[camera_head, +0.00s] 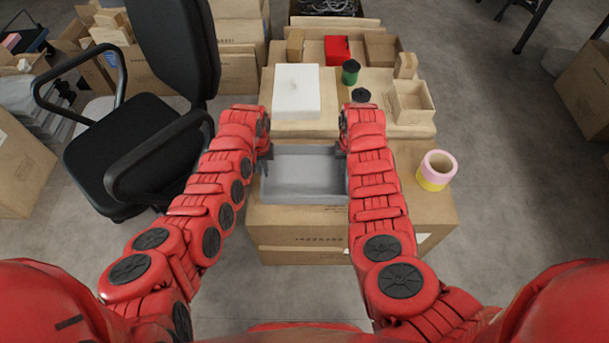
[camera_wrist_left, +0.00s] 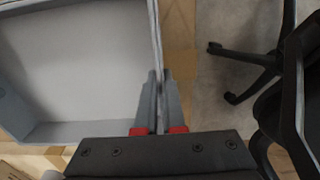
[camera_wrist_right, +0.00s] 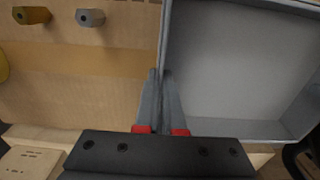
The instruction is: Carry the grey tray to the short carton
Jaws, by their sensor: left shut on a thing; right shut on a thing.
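The grey tray (camera_head: 303,174) is an empty, shallow box between my two arms, over the near carton (camera_head: 300,240). I cannot tell whether it touches the carton top. My left gripper (camera_head: 264,155) is shut on the tray's left wall; in the left wrist view its fingers (camera_wrist_left: 160,95) pinch the rim of the tray (camera_wrist_left: 80,60). My right gripper (camera_head: 345,150) is shut on the right wall; in the right wrist view its fingers (camera_wrist_right: 162,95) pinch the rim of the tray (camera_wrist_right: 235,75). Which carton is the short one is not clear.
A white block (camera_head: 296,90) stands on a carton behind the tray. A green-sided cylinder (camera_head: 350,72), a dark-topped object (camera_head: 361,95) and an open small box (camera_head: 412,102) stand right of it. Pink and yellow tape (camera_head: 437,170) sits at the right. A black chair (camera_head: 140,140) stands close on the left.

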